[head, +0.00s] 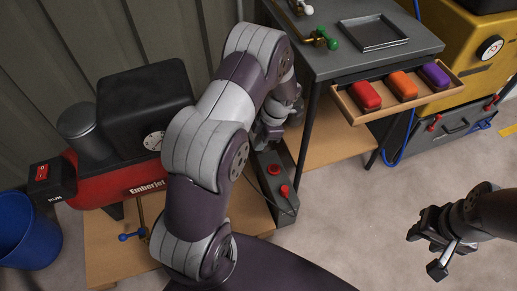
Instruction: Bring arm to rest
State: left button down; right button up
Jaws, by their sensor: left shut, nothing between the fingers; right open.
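My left arm (205,155) rises across the middle of the head view and bends down behind its own links. Its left gripper (262,138) hangs above the grey box with red buttons (276,178), beside the grey workbench; it is small and partly in shadow, and is shut with nothing held. I cannot tell whether it touches the box. My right gripper (426,252) is at the lower right, over the bare floor, open and empty, with its fingers spread toward the lower left.
The grey workbench (370,62) has an open wooden drawer (425,97) with red, orange and purple blocks. A red and black machine (130,180) stands at left on a wooden stand, near a blue bin (28,236). A yellow machine (468,50) is at upper right. The floor right of centre is clear.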

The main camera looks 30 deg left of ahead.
pick_arm(q)
notch_tip(320, 180, up, 8)
jog(key=w+f+m+p, duration=0.1)
jog(key=w+m, duration=0.1)
jog(key=m, duration=0.1)
jog(key=s+d+r+m+t+h, duration=0.15)
jog(key=s+d+r+m, duration=0.25)
jog(key=s+m, duration=0.55)
jog(key=s+d+r+m+t+h, duration=0.1)
jog(key=s+d+r+m+t, duration=0.3)
jog(key=m, duration=1.1)
notch_tip(320, 180, up, 21)
jog(key=s+g+p, duration=0.1)
jog(key=s+p, duration=0.1)
jog(key=p, duration=1.8)
jog(key=shift+a+r, duration=0.15)
jog(key=shift+a, duration=0.05)
pick_arm(e)
notch_tip(320, 180, up, 22)
jog(key=a, duration=0.1)
jog(key=shift+s+a, duration=0.2)
jog(key=shift+s, duration=0.1)
